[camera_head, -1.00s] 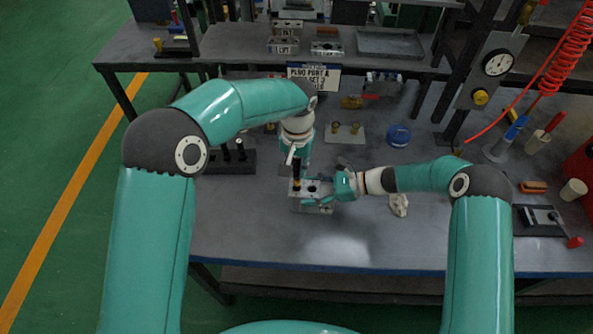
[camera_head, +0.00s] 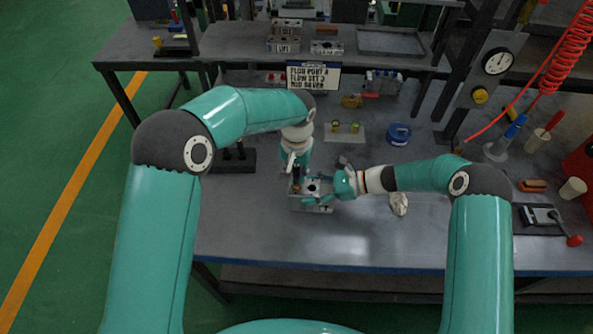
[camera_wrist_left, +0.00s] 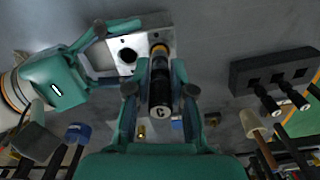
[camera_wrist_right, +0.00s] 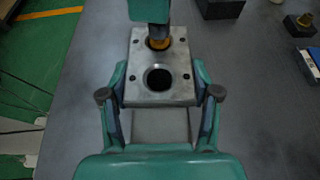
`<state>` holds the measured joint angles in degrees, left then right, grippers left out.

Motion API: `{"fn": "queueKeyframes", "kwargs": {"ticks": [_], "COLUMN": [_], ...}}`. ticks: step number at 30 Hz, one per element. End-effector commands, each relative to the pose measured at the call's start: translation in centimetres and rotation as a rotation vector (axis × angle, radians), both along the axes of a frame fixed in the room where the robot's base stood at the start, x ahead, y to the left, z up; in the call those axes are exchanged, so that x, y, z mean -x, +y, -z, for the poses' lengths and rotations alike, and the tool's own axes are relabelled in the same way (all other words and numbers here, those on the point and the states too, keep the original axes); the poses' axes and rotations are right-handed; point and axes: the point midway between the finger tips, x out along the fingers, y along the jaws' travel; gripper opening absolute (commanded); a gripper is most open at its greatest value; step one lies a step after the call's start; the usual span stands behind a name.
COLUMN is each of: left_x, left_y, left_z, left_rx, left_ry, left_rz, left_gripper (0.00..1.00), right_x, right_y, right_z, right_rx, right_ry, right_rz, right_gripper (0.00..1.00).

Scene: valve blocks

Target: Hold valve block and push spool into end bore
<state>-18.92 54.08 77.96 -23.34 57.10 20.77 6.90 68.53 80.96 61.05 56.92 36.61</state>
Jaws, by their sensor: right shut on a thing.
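The grey valve block (camera_head: 312,206) lies on the bench, with round bores in its top face (camera_wrist_right: 158,99). My right gripper (camera_wrist_right: 160,103) is shut on the block, one finger at each side. The dark spool (camera_wrist_left: 160,88), marked C, stands in line with the block's end bore. Its orange-brown part (camera_wrist_right: 158,43) is at the bore's mouth; how deep it sits is hidden. My left gripper (camera_wrist_left: 160,75) has a finger on each side of the spool, above the block. I cannot tell whether its fingers touch the spool. The second bore (camera_wrist_right: 158,78) is empty.
A dark rack (camera_wrist_left: 270,75) with pegs stands left of the block in the head view. A plate with two fittings (camera_head: 345,132), a blue ring-shaped item (camera_head: 399,134) and a white cloth (camera_head: 399,204) lie nearby. The bench front (camera_head: 340,245) is clear.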

Motion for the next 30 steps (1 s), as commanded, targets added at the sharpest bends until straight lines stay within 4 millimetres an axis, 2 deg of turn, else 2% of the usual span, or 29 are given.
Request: {"fn": "queueKeyframes", "kwargs": {"ticks": [1, 3, 13, 17, 20, 30], "left_x": [0.0, 0.0, 0.0, -0.1, -0.1, -0.1], "left_y": [0.0, 0.0, 0.0, 0.0, 0.0, -0.1], "left_z": [0.0, 0.0, -0.2, -1.1, -2.4, -9.4], "left_rx": [0.000, 0.000, 0.000, 0.001, 0.002, 0.002], "left_ry": [0.000, 0.000, -0.001, -0.003, -0.004, -0.005], "left_rz": [0.000, 0.000, 0.000, -0.001, -0.001, -0.001], "left_gripper": [0.33, 0.45, 0.45, 0.45, 0.45, 0.45], "right_x": [0.0, 0.0, 0.0, 0.0, 0.0, 0.0], "right_y": [0.0, 0.0, 0.0, 0.0, 0.0, 0.0], "right_z": [0.0, 0.0, 0.0, 0.0, 0.0, 0.0], "right_rx": [0.000, 0.000, 0.000, 0.000, 0.000, 0.000], "right_ry": [-0.002, -0.002, -0.002, -0.001, -0.001, -0.001], "right_rz": [0.000, 0.000, 0.000, 0.000, 0.000, 0.000], "right_gripper": [0.00, 0.00, 0.00, 0.00, 0.00, 0.00]}}
